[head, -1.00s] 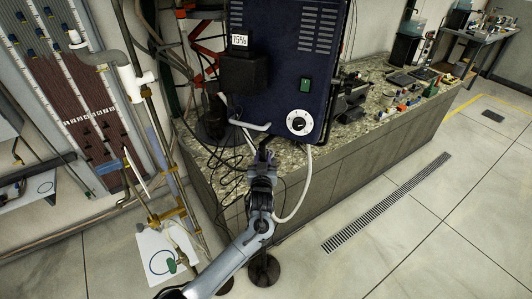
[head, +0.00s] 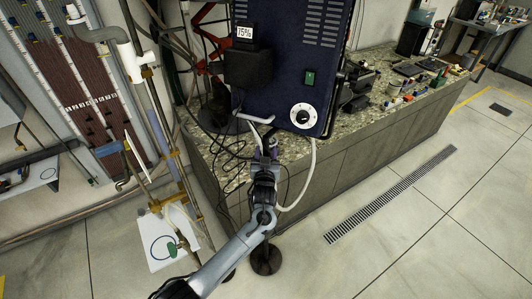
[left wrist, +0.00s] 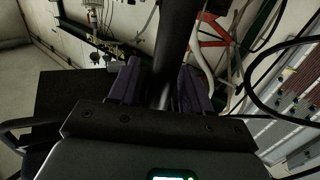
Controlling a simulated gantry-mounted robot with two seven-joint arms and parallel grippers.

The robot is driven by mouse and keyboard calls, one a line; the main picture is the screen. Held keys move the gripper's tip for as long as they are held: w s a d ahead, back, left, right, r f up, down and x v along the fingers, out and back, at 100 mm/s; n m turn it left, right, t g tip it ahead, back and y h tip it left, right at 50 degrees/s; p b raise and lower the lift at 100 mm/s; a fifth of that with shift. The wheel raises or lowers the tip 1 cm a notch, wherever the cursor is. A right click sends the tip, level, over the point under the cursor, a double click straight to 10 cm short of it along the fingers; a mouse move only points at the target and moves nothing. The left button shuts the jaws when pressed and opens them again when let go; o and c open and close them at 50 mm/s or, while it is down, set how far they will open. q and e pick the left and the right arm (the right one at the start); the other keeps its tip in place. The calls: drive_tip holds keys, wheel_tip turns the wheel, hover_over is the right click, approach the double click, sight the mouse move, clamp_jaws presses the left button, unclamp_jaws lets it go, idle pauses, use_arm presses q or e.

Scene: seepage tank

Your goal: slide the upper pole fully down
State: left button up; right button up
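A dark stand in the head view has a round black base (head: 265,262) on the floor. My left arm covers most of its upright. In the left wrist view a dark round pole (left wrist: 174,45) runs from the top edge down between my purple fingers. My left gripper (head: 266,153) is at the stand's upper part, just below the white handle-like piece (head: 257,119). In the left wrist view the left gripper's fingers (left wrist: 160,88) are apart, with a gap beside the pole on the left. Where the pole's sections meet is hidden. My right gripper is in neither view.
The blue cabinet (head: 290,65) with a white dial stands close above the gripper, on a stone-topped counter (head: 215,165). Loose cables (head: 225,145) and a pale hose (head: 309,165) hang near it. Pipes and brass clamps (head: 165,195) stand left.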

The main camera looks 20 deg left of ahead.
use_arm(q)
drive_tip(key=shift+r, duration=0.2)
drive_tip(key=shift+s+d, duration=0.25)
drive_tip(key=shift+s, duration=0.15)
drive_tip(key=p+v, duration=0.2)
drive_tip(key=v, duration=0.7)
drive_tip(key=shift+s, duration=0.4)
drive_tip(key=shift+d+f, duration=0.1)
drive_tip(key=shift+f, duration=0.05)
